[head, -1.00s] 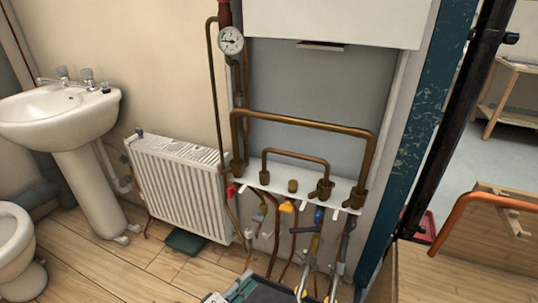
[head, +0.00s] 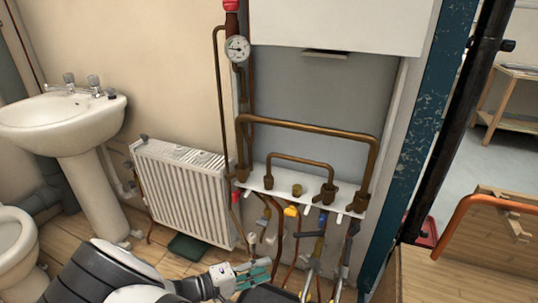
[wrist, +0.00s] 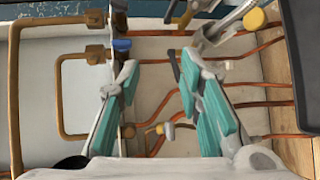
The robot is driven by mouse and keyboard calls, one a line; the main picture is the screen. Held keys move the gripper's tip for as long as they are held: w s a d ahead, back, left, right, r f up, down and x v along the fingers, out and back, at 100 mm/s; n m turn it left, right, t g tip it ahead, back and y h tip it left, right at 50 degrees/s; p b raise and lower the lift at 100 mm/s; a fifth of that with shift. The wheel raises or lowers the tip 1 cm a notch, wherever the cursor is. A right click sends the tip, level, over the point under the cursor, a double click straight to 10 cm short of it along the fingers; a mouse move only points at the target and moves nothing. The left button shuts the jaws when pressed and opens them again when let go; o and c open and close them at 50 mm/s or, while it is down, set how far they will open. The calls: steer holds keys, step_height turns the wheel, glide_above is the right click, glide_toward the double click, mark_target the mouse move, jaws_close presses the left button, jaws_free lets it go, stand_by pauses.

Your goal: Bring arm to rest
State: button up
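My arm (head: 115,275) reaches in from the bottom left of the head view, low over the wooden floor. My gripper (head: 262,272) is at its end, in front of the pipework below the boiler. In the wrist view my gripper (wrist: 160,68) has its two teal-padded fingers wide apart. Nothing is held between them. Copper pipes and a blue-capped valve (wrist: 122,44) show beyond the fingers.
A white radiator (head: 185,190) and a sink (head: 65,125) stand left. Brass pipes (head: 310,124) rise from a white bracket above several valves. A pressure gauge (head: 237,48) hangs above. A wooden box with an orange handle (head: 480,200) is at right.

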steer(key=s+d+r+m+g+y, duration=0.25)
steer(key=d+r, duration=0.25)
steer(key=r, duration=0.4)
steer(key=s+d+r+m+g+y, duration=0.1)
steer(key=s+d+r+g+y, duration=0.2)
steer(key=d+r, duration=0.4)
steer(key=s+d+r+m+g+y, duration=0.25)
steer(key=d+r+g, duration=0.2)
steer(key=r, duration=0.55)
steer(key=s+d+r+t+y, duration=0.2)
steer(key=s+r+y, duration=0.15)
steer(key=s, duration=0.75)
steer(key=s+d+r+t+y, duration=0.1)
steer(key=s+d+r+y, duration=0.2)
steer(key=s, duration=0.8)
step_height(320, 180, up, 28)
steer(key=t+p, duration=0.3)
steer(key=p, duration=2.2)
steer(key=shift+s+d+f+t+h, duration=0.2)
steer(key=shift+s+f+t+h, duration=0.1)
steer(key=shift+t+h, duration=0.1)
